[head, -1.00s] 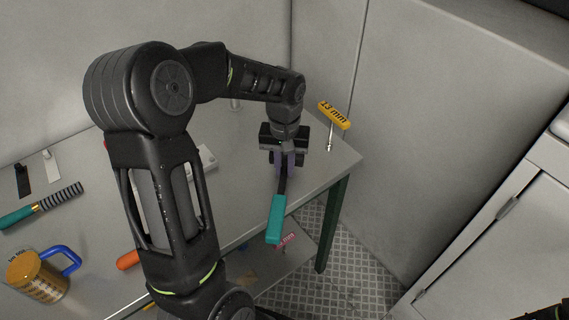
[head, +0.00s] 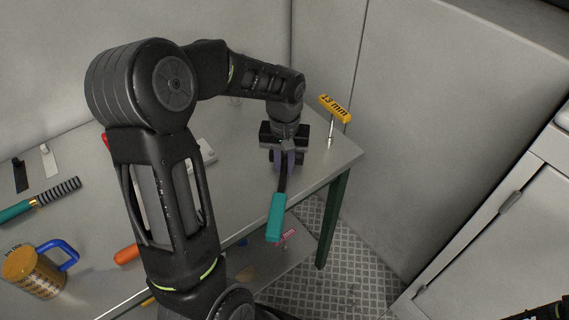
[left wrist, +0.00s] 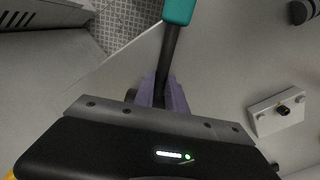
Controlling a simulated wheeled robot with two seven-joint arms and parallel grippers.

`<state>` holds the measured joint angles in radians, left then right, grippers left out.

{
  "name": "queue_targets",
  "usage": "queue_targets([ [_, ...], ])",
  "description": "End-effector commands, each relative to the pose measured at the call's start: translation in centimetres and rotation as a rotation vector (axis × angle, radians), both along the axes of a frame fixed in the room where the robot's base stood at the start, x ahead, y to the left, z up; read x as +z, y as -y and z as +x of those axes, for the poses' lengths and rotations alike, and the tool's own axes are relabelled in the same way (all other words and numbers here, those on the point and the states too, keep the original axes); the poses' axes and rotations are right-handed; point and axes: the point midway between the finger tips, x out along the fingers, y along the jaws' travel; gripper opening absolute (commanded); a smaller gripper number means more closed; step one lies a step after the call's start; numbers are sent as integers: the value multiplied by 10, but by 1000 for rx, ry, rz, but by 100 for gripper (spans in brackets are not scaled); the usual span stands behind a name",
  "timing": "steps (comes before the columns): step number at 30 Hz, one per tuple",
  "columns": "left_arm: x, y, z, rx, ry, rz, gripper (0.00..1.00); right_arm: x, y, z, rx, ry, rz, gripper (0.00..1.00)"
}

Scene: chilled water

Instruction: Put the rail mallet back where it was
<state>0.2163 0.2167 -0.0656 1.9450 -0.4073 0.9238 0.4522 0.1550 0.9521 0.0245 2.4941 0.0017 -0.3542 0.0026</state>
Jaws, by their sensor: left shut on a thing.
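The rail mallet (head: 275,217) has a teal handle and a dark shaft. My left gripper (head: 284,163) is shut on its shaft, over the right part of the table near its front edge. The handle points towards the front and hangs out past that edge. In the left wrist view the mallet (left wrist: 170,50) runs up from between the purple fingers (left wrist: 162,92), handle at the top. Its head is mostly hidden by the gripper; a dark rounded part shows beside the fingers. I cannot tell if it touches the table. My right gripper is not in view.
A yellow-handled 13 mm tool (head: 335,108) stands upright near the table's right end. A white block (head: 205,153) lies left of the gripper. A mug (head: 35,272), a teal-handled tool (head: 40,200) and an orange handle (head: 127,253) are at left. A lower shelf (head: 262,262) holds small items.

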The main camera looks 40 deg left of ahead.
Motion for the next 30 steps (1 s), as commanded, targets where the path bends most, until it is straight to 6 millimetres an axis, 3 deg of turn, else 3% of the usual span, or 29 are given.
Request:
queue_targets([
  [11, -7, 0, 1, 0, 2, 0, 0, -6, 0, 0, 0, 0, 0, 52],
  [12, -7, 0, 1, 0, 2, 0, 18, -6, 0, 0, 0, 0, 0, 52],
  [21, -7, 0, 0, 0, 1, 0, 41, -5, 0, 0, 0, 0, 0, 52],
  [30, -8, 0, 0, 0, -1, 0, 41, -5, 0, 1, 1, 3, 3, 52],
])
